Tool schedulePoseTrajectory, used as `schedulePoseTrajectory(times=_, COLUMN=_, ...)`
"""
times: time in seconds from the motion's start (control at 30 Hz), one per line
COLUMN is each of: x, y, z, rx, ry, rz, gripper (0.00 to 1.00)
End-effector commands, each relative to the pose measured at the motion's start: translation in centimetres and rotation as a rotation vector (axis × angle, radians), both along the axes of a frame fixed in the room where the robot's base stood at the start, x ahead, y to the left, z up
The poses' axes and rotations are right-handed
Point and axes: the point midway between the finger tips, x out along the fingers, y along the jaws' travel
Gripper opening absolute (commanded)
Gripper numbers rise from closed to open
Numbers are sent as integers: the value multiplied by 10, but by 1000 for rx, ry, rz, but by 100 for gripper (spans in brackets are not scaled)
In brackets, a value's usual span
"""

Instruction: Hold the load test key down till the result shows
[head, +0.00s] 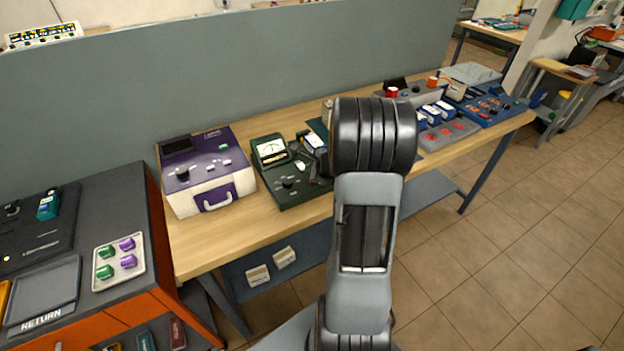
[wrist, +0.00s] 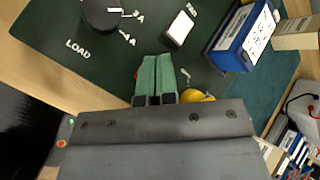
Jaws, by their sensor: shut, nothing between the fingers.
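The dark green tester (head: 264,172) stands on the wooden bench in the head view, with a pale needle meter (head: 271,149) at its back left. Its panel (wrist: 60,25) fills the upper part of the wrist view. A black LOAD knob (wrist: 101,14) sits at the top left. A white key (wrist: 179,28) with a small, hard-to-read label lies right of it. My gripper (wrist: 157,58) is shut and empty, its green fingertips over the panel just below the white key in the picture, apart from it.
A blue battery (wrist: 238,35) stands right of the key. A yellow round thing (wrist: 196,96) shows partly behind my gripper. A purple and white case (head: 204,168) stands left of the tester. More devices (head: 440,130) fill the bench's right part.

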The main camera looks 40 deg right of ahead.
Motion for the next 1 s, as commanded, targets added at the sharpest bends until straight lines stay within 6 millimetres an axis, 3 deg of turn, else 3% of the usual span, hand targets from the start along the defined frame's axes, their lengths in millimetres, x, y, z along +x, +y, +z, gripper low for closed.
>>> schedulePoseTrajectory(times=0.43, x=0, y=0, z=44, rx=0, ry=-1, rz=-1, gripper=0)
schedulePoseTrajectory(times=1.0, x=0, y=0, z=46, rx=0, ry=0, rz=0, gripper=0)
